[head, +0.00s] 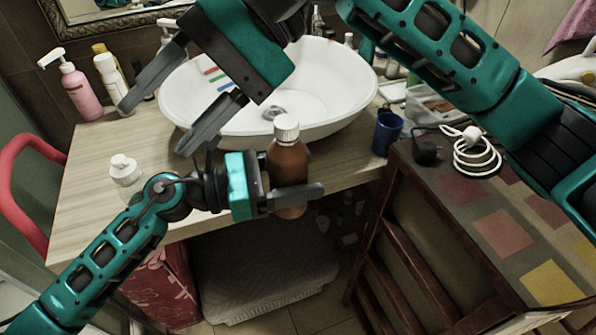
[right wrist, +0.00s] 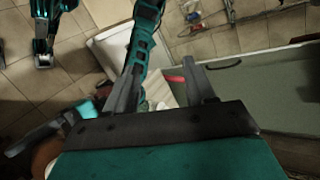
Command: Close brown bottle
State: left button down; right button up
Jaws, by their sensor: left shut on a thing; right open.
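The brown bottle (head: 288,163) is upright in front of the basin, with its white cap (head: 286,128) on top of its neck. How tightly the cap sits cannot be told. My left gripper (head: 293,196) is shut on the bottle's lower body and holds it in front of the counter's front edge. My right gripper (head: 152,130) is open and empty, up and to the left of the bottle, its fingers apart over the counter. In the right wrist view its fingers (right wrist: 160,70) have nothing between them; a brown and white patch at lower left may be the bottle.
The white basin (head: 345,75) stands on the wooden counter (head: 85,185). A clear white-capped bottle (head: 125,172) is near the front left. A pink pump bottle (head: 80,90) stands behind. A blue cup (head: 387,132) is right of the basin. A patterned cabinet (head: 480,235) stands at right.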

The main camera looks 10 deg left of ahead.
jog(key=w+d+f+n+t+h, duration=0.1)
jog(key=w+d+n+t+h, duration=0.2)
jog(key=h, duration=0.1)
notch_tip(320, 180, up, 2)
jog(key=n+t+h, duration=0.3)
jog(key=t+h, duration=0.1)
send_over(286, 121)
jog(key=shift+s+a+r, duration=0.1)
jog(key=shift+s+a, duration=0.2)
jog(key=shift+w+d+r+t+h, duration=0.3)
jog(key=shift+d+t+h, duration=0.05)
jog(key=shift+t+h, duration=0.05)
jog(key=shift+f, duration=0.1)
jog(key=shift+f, duration=3.95)
jog(key=shift+c, duration=0.2)
